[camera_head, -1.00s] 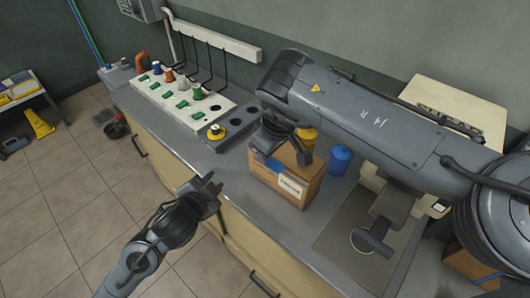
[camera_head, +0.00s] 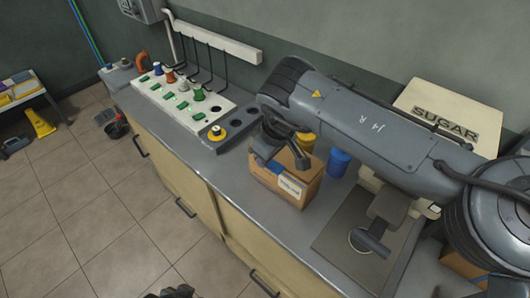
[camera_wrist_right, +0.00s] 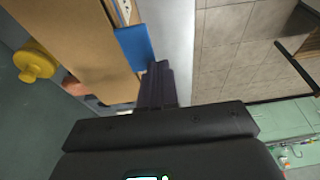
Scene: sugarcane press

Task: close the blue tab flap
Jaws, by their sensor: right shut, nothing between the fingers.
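A brown cardboard box (camera_head: 298,186) with a white label stands on the grey counter. The blue tab flap (camera_head: 275,168) shows at the box's upper left side, partly covered by my right gripper. In the right wrist view the blue tab flap (camera_wrist_right: 134,47) lies along the edge of the brown cardboard. My right gripper (camera_head: 268,158) is over the box's left end, shut and empty. In the right wrist view its fingertips (camera_wrist_right: 158,72) are right beside the flap's lower corner; I cannot tell whether they touch it. My left gripper (camera_head: 172,293) barely shows at the bottom edge, its fingers unclear.
A blue container (camera_head: 339,161) and a yellow one (camera_head: 308,140) stand behind the box. A white panel (camera_head: 185,103) with coloured parts is farther left. The counter front is clear.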

